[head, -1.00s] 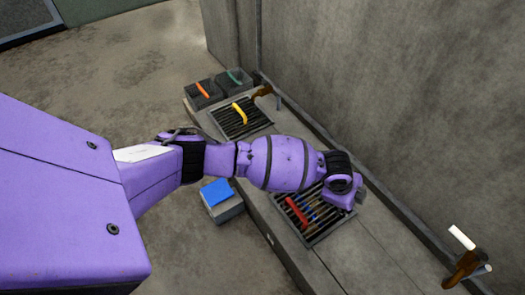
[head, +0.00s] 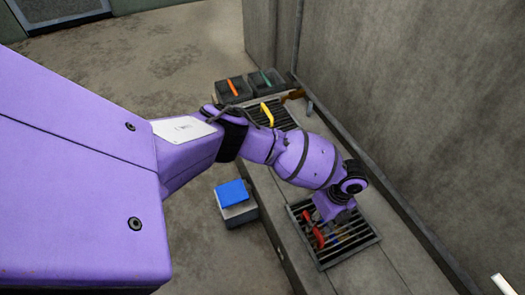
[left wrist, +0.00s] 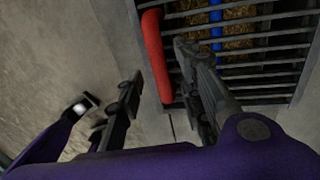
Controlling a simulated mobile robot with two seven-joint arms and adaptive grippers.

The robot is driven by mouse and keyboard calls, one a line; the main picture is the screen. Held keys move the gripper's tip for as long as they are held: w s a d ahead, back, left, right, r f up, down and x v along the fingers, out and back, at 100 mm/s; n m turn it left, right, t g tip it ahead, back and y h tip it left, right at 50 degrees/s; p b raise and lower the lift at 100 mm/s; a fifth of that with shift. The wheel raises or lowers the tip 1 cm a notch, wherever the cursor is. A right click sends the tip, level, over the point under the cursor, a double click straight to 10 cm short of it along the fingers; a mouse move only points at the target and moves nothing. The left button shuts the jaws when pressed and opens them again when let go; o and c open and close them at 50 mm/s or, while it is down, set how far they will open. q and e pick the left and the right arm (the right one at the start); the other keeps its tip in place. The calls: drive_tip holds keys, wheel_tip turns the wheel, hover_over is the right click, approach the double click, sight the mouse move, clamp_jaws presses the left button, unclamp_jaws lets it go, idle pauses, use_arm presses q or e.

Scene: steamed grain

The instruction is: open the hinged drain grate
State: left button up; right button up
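A dark barred grate (head: 367,241) with a red handle (head: 318,237) lies flat in the stone ledge. Blue and other coloured bits show under its bars. A second grate (head: 286,118) with a yellow handle (head: 267,114) lies farther back. My left gripper (left wrist: 160,62) is open, its two fingers apart on either side of the red handle (left wrist: 155,55) in the left wrist view. I cannot tell whether they touch it. In the head view my left wrist hangs over the red-handled grate and hides the fingers. My right gripper is not in view.
A blue-topped box (head: 233,194) stands on the floor left of the ledge. Two dark bins (head: 233,90) with orange and green handles sit at the far end. A concrete wall (head: 420,120) runs along the right. Open floor lies to the left.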

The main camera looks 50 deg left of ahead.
use_arm(q)
drive_tip(key=shift+s+f, duration=0.15)
drive_tip(key=shift+f, duration=0.55)
clamp_jaws()
